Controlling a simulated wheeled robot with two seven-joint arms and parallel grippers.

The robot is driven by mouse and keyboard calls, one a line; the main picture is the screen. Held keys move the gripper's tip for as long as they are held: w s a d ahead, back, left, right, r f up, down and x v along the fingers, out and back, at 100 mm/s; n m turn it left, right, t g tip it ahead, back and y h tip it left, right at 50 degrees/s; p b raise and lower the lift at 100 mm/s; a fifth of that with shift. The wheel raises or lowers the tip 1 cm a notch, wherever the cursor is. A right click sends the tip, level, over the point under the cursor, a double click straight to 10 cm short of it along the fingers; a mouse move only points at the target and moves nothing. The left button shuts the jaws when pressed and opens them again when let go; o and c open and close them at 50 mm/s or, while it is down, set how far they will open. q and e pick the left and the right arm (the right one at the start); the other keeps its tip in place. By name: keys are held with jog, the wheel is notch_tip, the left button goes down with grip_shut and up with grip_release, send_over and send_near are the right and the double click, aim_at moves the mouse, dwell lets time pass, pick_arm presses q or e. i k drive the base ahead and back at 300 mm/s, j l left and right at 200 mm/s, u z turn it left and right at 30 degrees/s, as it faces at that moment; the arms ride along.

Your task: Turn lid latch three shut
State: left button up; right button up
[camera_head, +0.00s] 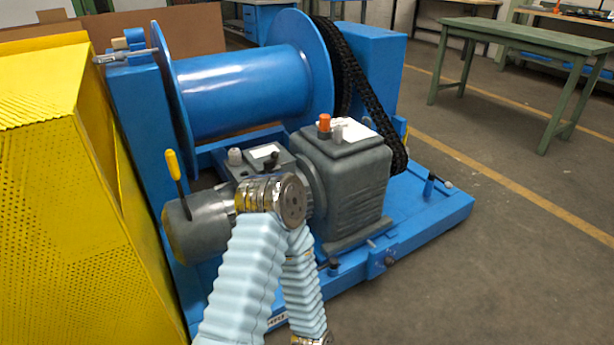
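A blue chain-drive winch has a large drum (250,90), a black chain (350,80) at its right, and a grey gearbox (345,185) in front. An orange cap (324,121) and a grey fitting stand on the gearbox top. A lever with a yellow grip (173,165) rises by the motor (198,225). A small dark fitting (388,261) sits on the frame's front side. I cannot tell which part, if any, is lid latch three. One of my arms, in light-blue ribbed sleeves, crosses the lower middle and hides part of the motor and frame. No gripper fingers show.
A yellow perforated guard (60,200) stands close at the left. The blue base frame (425,215) reaches out to the right. A green table (520,35) stands at the back right. The floor (500,270) at the lower right is clear.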

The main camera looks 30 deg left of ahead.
aim_at(269, 165)
jog(key=u, duration=1.35)
